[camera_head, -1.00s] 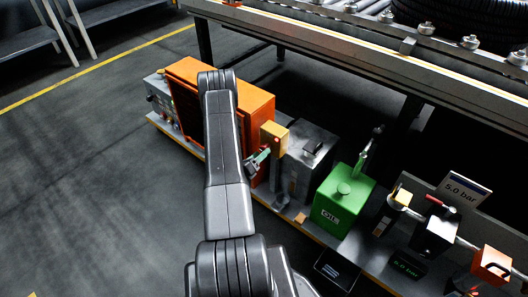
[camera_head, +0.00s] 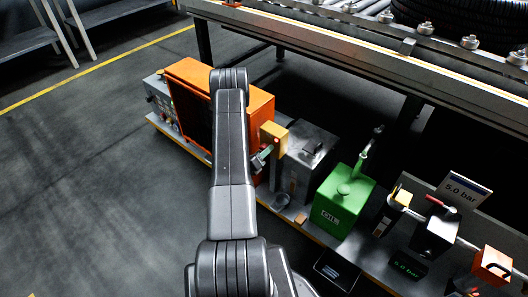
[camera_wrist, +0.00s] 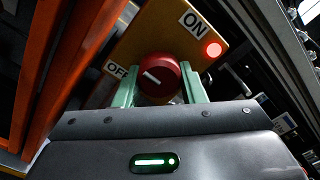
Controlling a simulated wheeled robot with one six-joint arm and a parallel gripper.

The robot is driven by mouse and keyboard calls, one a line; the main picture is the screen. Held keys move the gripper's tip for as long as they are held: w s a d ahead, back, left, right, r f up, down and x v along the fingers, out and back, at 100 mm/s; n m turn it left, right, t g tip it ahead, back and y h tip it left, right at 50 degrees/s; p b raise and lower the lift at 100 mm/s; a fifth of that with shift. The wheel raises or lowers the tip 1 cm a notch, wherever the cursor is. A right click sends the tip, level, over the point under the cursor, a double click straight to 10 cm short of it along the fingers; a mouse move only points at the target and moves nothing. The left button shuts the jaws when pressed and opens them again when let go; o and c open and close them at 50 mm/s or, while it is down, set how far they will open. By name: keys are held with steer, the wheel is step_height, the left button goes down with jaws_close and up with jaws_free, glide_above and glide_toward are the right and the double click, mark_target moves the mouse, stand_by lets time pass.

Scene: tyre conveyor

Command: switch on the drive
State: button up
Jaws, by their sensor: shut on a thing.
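A yellow switch box (camera_head: 276,139) stands beside the orange cabinet, and it fills the upper wrist view (camera_wrist: 140,38). It carries an ON label (camera_wrist: 194,22), an OFF label (camera_wrist: 117,69) and a lit red lamp (camera_wrist: 211,49). A round red knob (camera_wrist: 160,75) sits on its face. The knob's white mark slants up and left, towards the OFF side. My gripper (camera_wrist: 158,84) has its two green fingers on either side of the knob and is shut on it. In the head view my gripper (camera_head: 262,156) is at the box's front, partly behind my arm.
The orange cabinet (camera_head: 255,105) stands close to the left. A grey container (camera_head: 308,150), a green oil can (camera_head: 342,203) and a pressure unit marked 5.0 bar (camera_head: 435,235) are to the right. The conveyor frame (camera_head: 380,62) runs above and behind. The floor at left is clear.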

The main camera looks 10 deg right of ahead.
steer(key=m+b, duration=0.3)
steer(key=shift+w+f+m, duration=0.1)
steer(key=shift+f+m, duration=0.15)
steer(key=shift+m, duration=0.15)
steer(key=m+b, duration=0.5)
steer(key=shift+w+a+m, duration=0.1)
steer(key=shift+a+m, duration=0.05)
steer(key=shift+m, duration=0.15)
steer(key=m+b, duration=0.5)
steer(key=shift+w+a+r+m+b, duration=0.1)
steer(key=shift+m+b, duration=0.8)
steer(key=shift+r+m+b, duration=0.1)
steer(key=shift+m+b, duration=0.75)
steer(key=shift+m, duration=0.05)
steer(key=o, duration=1)
